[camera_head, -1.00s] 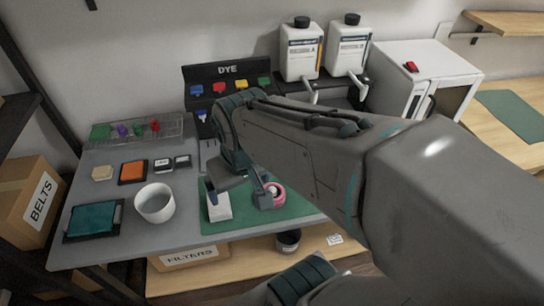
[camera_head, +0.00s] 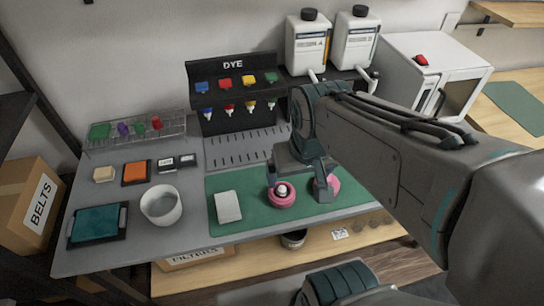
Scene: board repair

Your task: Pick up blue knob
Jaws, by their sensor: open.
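The black DYE stand at the back holds a row of coloured pieces, with a blue one (camera_head: 202,86) at its left end. Below it hangs a smaller blue-topped piece (camera_head: 208,113). I cannot tell which of these is the blue knob. My gripper (camera_head: 302,186) is open and points down over the right part of the green mat (camera_head: 250,214). It is well to the right of and in front of both blue pieces. One pink round thing (camera_head: 281,199) shows by its left finger; another (camera_head: 332,182) is partly hidden behind its right finger. No object shows held.
A white cup (camera_head: 161,208), a teal pad (camera_head: 95,224), an orange pad (camera_head: 137,172) and a wire rack (camera_head: 170,128) are on the left. White bottles (camera_head: 306,50) stand back right. The slotted grey surface (camera_head: 245,148) before the stand is clear.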

